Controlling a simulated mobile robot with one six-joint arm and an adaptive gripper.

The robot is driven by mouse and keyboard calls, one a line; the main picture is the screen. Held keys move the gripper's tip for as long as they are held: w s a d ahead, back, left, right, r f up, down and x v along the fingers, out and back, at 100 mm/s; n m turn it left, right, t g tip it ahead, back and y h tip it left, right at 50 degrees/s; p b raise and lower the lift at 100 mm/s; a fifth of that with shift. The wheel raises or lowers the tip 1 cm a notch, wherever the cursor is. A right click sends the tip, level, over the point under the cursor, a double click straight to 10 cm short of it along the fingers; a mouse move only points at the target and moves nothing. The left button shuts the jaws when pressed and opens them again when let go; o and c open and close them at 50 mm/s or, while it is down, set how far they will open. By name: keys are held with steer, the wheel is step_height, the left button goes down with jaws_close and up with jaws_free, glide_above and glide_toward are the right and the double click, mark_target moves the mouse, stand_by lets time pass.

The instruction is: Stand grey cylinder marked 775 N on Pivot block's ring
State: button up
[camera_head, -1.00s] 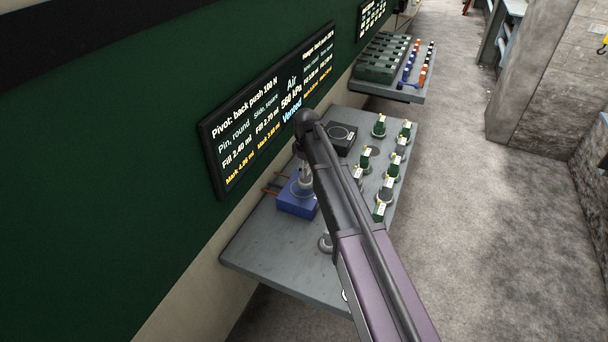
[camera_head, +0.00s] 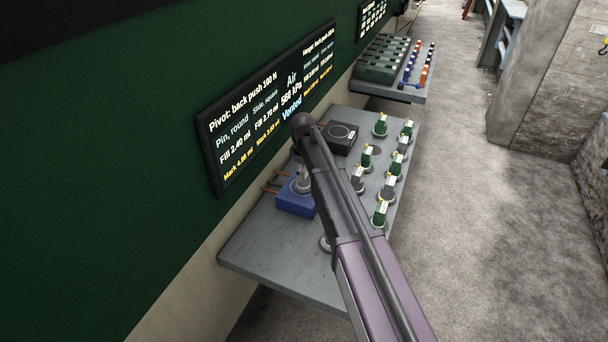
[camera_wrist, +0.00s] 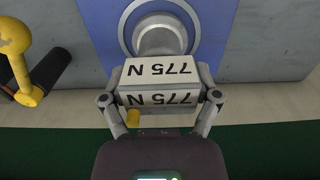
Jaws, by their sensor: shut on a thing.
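My gripper (camera_wrist: 160,92) is shut on the grey cylinder marked 775 N (camera_wrist: 160,70), with a finger on each side of its white label. The label reads upside down in the wrist view. The blue Pivot block (camera_head: 294,205) is on the grey bench, under my gripper. It also shows in the wrist view (camera_wrist: 98,20), with a pale ring (camera_wrist: 126,30) around the grey round lower part of the cylinder. The cylinder is over the ring; I cannot tell whether it touches. My arm hides part of the block in the head view.
The grey bench (camera_head: 262,250) carries a dark block (camera_head: 341,138) and several green and grey labelled cylinders (camera_head: 380,212) at right. A wall screen (camera_head: 265,115) is close behind. A yellow-knobbed part (camera_wrist: 14,38) is left in the wrist view. The bench's front left is clear.

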steer(key=shift+f, duration=0.15)
steer(key=o, duration=1.1)
steer(key=shift+o, duration=0.2)
steer(key=shift+r, duration=0.25)
step_height(320, 180, up, 12)
steer(key=p, duration=1.2)
steer(key=shift+f, duration=0.1)
steer(key=s+d+m, duration=1.4)
steer(key=s+d, duration=0.9)
steer(key=s, duration=0.2)
steer(key=shift+s+d, duration=0.15)
steer(key=shift+s, duration=0.25)
